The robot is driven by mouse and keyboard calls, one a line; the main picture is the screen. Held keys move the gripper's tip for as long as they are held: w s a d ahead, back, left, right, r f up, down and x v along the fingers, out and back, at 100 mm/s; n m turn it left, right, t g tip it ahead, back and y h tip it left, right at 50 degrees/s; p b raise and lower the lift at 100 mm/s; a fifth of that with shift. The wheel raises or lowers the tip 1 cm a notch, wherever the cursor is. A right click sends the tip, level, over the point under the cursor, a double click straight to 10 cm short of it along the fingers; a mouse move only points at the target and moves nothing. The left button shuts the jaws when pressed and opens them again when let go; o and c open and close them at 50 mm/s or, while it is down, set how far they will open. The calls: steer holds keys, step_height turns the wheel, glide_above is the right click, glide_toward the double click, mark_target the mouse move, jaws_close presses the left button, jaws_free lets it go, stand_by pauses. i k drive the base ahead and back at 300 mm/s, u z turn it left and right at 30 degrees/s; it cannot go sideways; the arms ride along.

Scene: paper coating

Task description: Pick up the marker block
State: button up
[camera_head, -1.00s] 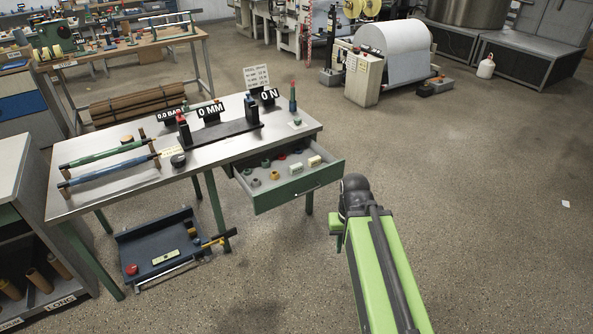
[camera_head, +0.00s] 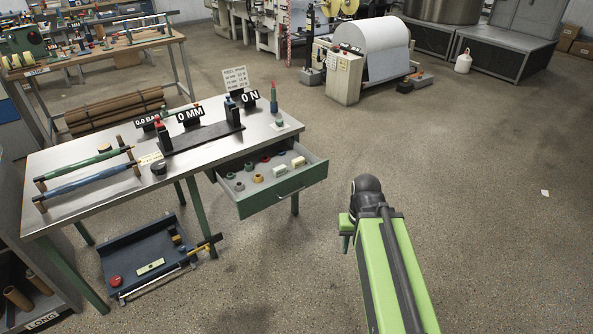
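No block in view can be clearly told as the marker block. Two small cream blocks, one (camera_head: 280,170) nearer the middle and one (camera_head: 298,163) at the right, lie in the open green drawer (camera_head: 285,195) under the steel bench. A green upright piece with a red tip (camera_head: 274,97) stands on the bench's right end, by a small green-topped piece (camera_head: 279,125). My gripper (camera_head: 346,240) hangs at the end of my green arm, to the right of the drawer and apart from it. Its fingers are small and partly hidden by the arm.
The steel bench (camera_head: 95,201) carries green and blue rollers and a black fixture with number signs. A dark blue tray (camera_head: 118,258) with tools lies on the floor below. A paper roll machine (camera_head: 335,75) stands behind.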

mark_target(280, 169)
steer(key=z, duration=0.6)
steer(key=i, duration=2.25)
steer(key=u, duration=1.35)
steer(key=k, duration=0.15)
steer(key=u, duration=2.05)
steer(key=i, duration=1)
steer(key=u, duration=0.1)
